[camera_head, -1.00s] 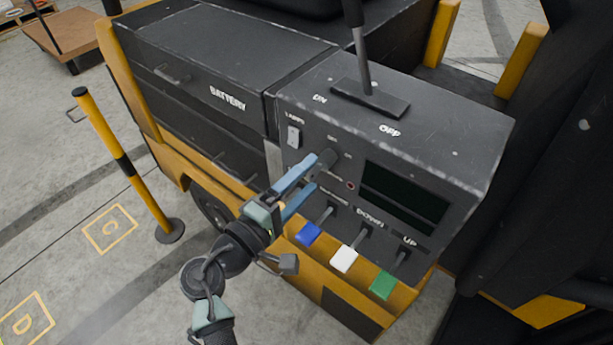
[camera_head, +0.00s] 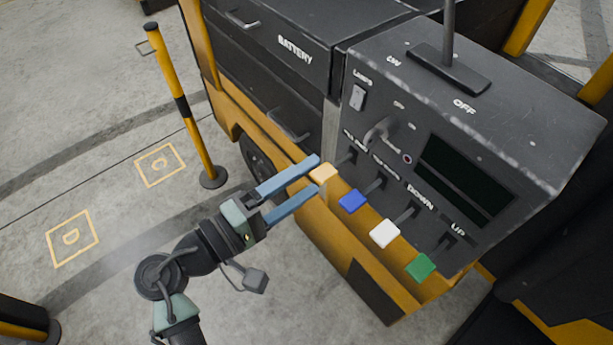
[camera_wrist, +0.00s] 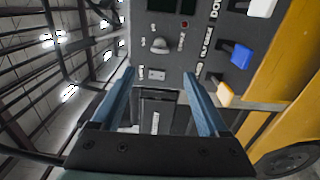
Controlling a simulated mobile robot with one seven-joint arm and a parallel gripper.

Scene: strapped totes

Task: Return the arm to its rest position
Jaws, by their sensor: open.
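My gripper (camera_head: 316,174) is open and empty, its two blue fingers pointing right toward the truck's control panel (camera_head: 477,134) in the head view. The upper fingertip appears close to the yellow-orange lever (camera_head: 324,173); I cannot tell whether they touch. In the wrist view my gripper (camera_wrist: 158,84) has its fingers apart, with the panel (camera_wrist: 185,55) beyond them. My arm reaches up from the bottom left, partly bent.
The panel carries a grey knob (camera_head: 377,132), a lamp switch (camera_head: 357,97), and blue (camera_head: 352,201), white (camera_head: 385,234) and green (camera_head: 420,267) levers. A yellow post (camera_head: 183,108) stands left. The floor between post and arm is clear.

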